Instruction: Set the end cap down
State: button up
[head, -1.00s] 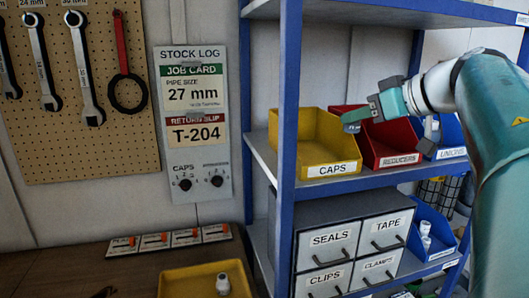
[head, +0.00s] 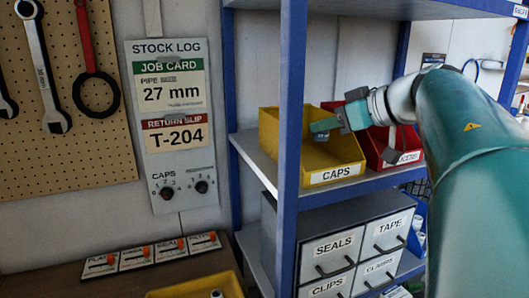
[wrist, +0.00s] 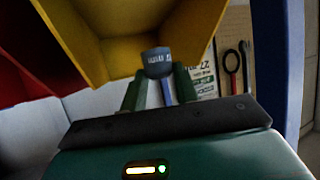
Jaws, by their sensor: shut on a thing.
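My gripper (head: 326,126) is at the open yellow CAPS bin (head: 335,175) on the shelf, in front of or over its opening. In the wrist view the green fingers of my gripper (wrist: 154,88) are shut on the end cap (wrist: 157,62), a short dark grey-blue cylinder with pale marks. The yellow bin's inside (wrist: 120,55) shows just behind and around the cap. The cap appears apart from the bin walls. In the head view the cap is a small dark shape at the fingertips, and the bin's floor is mostly hidden.
The red bin (head: 385,162) stands right beside the yellow bin. A blue shelf post (head: 290,120) rises close to the yellow bin's left. Labelled drawers (head: 330,252) lie below. A yellow tray (head: 200,287) sits on the bench. The stock log board (head: 168,120) hangs on the wall.

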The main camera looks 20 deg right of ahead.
jog(key=shift+f, duration=3.5)
jog(key=o, duration=0.9)
jog(key=shift+o, duration=0.2)
jog(key=shift+r, duration=0.25)
jog(key=v, duration=1.2)
